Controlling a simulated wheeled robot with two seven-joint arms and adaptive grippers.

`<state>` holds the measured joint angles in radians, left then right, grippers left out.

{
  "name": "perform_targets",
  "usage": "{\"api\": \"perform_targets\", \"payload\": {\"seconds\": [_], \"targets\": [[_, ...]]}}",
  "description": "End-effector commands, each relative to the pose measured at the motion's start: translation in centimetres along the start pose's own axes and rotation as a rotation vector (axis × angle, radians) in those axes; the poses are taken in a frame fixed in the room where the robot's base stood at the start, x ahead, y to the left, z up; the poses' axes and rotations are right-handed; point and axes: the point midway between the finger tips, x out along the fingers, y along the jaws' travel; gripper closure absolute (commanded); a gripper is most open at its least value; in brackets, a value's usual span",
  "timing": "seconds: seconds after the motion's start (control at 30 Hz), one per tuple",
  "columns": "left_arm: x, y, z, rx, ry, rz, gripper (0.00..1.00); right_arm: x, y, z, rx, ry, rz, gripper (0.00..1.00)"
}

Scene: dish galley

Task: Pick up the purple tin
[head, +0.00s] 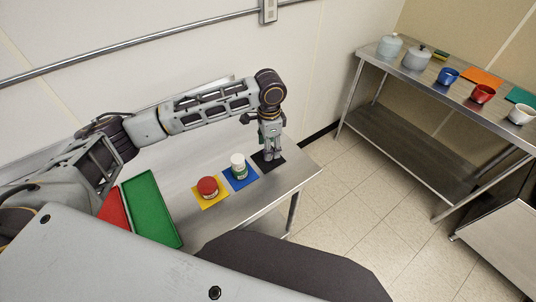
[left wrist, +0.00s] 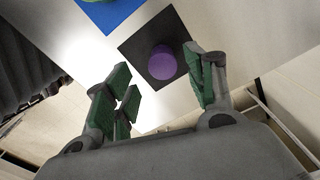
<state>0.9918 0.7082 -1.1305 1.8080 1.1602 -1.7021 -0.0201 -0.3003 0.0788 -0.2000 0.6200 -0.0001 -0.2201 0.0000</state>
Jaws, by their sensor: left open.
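The purple tin (left wrist: 162,63) shows in the left wrist view as a round purple top standing on a black mat (left wrist: 136,50). In the head view the black mat (head: 277,165) lies at the right end of the near metal table, and my gripper hides the tin. My left gripper (head: 271,157) is over that mat, pointing down. In the left wrist view my left gripper's green-padded fingers (left wrist: 163,95) are spread wide, with the tin beyond and between their tips and nothing held. My right gripper is not in view.
Left of the black mat are a white-lidded jar (head: 238,161) on a blue mat and a red-lidded tin (head: 208,186) on a yellow mat. Green (head: 152,210) and red (head: 114,208) trays lie further left. A second table (head: 430,75) at right holds pots and mugs.

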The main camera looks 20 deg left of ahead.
Motion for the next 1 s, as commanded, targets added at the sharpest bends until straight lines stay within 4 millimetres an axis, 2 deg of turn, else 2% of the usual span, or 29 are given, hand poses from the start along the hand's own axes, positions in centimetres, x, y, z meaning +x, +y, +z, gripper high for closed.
{"api": "perform_targets", "payload": {"seconds": [0.4,0.93,1.0], "targets": [[4.1,-0.4,0.3,0.001,-0.002,0.0,0.45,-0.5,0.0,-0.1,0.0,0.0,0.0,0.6],[4.4,-0.4,0.2,0.001,-0.001,0.0,0.45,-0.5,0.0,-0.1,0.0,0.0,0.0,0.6],[4.4,-0.4,0.2,0.001,-0.001,0.0,0.53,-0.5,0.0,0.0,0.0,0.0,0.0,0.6]]}}
